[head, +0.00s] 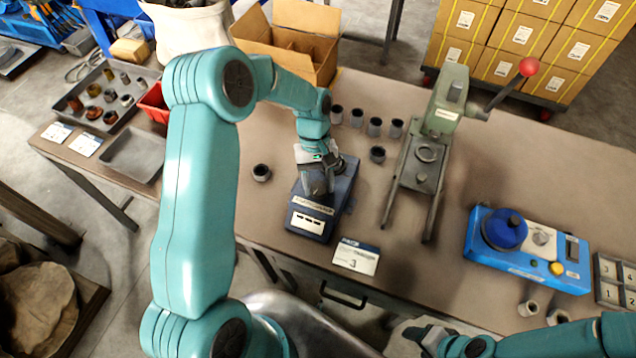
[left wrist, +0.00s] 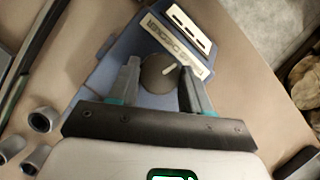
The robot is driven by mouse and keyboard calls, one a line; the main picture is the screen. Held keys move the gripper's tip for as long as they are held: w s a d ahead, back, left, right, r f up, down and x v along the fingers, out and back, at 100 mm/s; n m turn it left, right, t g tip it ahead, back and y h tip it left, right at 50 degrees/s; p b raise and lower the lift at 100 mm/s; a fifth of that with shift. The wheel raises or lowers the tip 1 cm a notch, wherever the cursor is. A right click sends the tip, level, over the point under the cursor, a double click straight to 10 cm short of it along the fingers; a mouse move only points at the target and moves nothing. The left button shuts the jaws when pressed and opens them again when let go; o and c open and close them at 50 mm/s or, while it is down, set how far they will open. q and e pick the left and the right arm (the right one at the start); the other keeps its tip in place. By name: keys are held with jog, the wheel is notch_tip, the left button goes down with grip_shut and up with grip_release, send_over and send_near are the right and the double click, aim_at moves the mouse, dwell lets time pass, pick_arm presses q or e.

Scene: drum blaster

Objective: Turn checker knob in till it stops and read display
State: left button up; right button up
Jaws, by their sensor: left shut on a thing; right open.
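The checker is a dark blue box (head: 345,192) on the brown table, also in the left wrist view (left wrist: 105,65). Its white display panel (head: 308,222), with several dark windows, faces the near edge; it shows in the left wrist view too (left wrist: 190,28), but no digits are legible. The round dark knob (left wrist: 158,72) with a pale pointer mark sits between the fingers of my left gripper (left wrist: 160,85). In the head view my left gripper (head: 318,185) is over the box, shut on the knob, and hides it. My right gripper (head: 425,336) is open at the bottom, partly cut off.
A green lever press (head: 445,105) stands right of the checker. Several dark cups (head: 374,127) stand between, and one cup (head: 262,172) is close left of the checker. A card (head: 356,257) lies in front. A blue machine (head: 530,250) is at the right.

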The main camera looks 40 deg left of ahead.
pick_arm(q)
jog(key=m+y+b, duration=0.1)
jog(key=m, duration=0.2)
jog(key=shift+w+m+g, duration=0.1)
jog(key=shift+m+g, duration=0.3)
jog(key=m+y+b, duration=0.1)
jog(key=m+y, duration=0.1)
jog(key=m, duration=0.2)
jog(key=shift+d+m+b, duration=0.15)
jog(key=shift+m+b, duration=0.15)
jog(key=shift+b, duration=0.05)
jog(key=m, duration=0.2)
jog(key=m+y+b, duration=0.1)
jog(key=m, duration=0.1)
jog(key=shift+d+y, duration=0.15)
jog(key=shift+y, duration=0.15)
jog(key=m, duration=0.2)
jog(key=m+y+b, duration=0.1)
jog(key=m, duration=0.2)
jog(key=shift+d+t+y, duration=0.1)
jog(key=shift+t+y, duration=0.2)
jog(key=shift+t, duration=0.1)
jog(key=shift+s, duration=0.2)
jog(key=o, duration=1)
jog(key=shift+o, duration=0.2)
